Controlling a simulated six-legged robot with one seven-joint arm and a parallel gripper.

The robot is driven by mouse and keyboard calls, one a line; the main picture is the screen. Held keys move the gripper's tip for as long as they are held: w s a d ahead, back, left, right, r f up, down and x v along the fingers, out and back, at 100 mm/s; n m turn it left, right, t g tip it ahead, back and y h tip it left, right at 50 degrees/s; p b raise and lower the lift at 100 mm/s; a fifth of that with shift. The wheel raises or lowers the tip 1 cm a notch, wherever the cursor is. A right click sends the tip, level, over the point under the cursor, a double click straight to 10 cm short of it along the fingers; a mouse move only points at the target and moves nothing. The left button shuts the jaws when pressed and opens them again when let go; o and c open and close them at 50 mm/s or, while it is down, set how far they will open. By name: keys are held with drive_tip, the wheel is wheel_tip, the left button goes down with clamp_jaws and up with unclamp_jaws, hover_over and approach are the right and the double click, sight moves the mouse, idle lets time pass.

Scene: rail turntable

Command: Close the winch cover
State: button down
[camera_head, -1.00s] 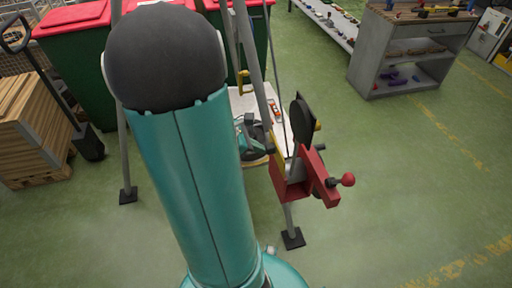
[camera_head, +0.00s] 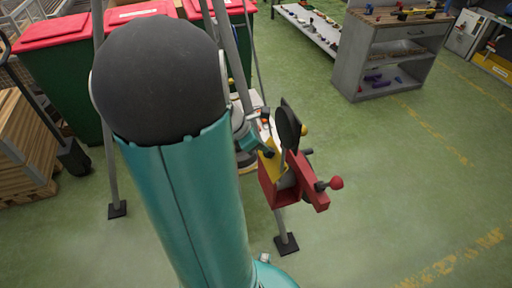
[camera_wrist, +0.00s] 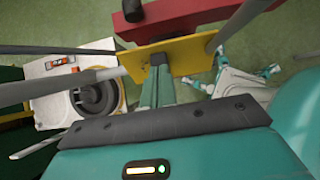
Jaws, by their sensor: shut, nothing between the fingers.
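The winch (camera_head: 290,187) is a red housing on a leg of the grey tripod, with a crank ending in a red ball. A dark round cover (camera_head: 287,126) stands upright above the housing, open, with a yellow knob beside it. A yellow plate (camera_head: 269,163) sits on the winch's left side and spans the upper middle of the wrist view (camera_wrist: 183,57). My gripper (camera_head: 264,150) is shut and empty, just left of the cover. In the wrist view, its narrow fingers (camera_wrist: 157,66) reach the yellow plate; whether they touch it is unclear. The cover is not clearly visible there.
Tripod legs (camera_head: 109,150) stand close around my arm. Red-lidded green bins (camera_head: 62,62) are behind, a wooden pallet stack (camera_head: 28,150) is at left, and a grey workbench (camera_head: 388,55) is at the back right. The floor right of the winch is clear.

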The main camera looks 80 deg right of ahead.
drive_tip(key=shift+s+d, duration=0.2)
drive_tip(key=shift+s, duration=0.1)
drive_tip(key=shift+r, duration=0.1)
idle(0.4)
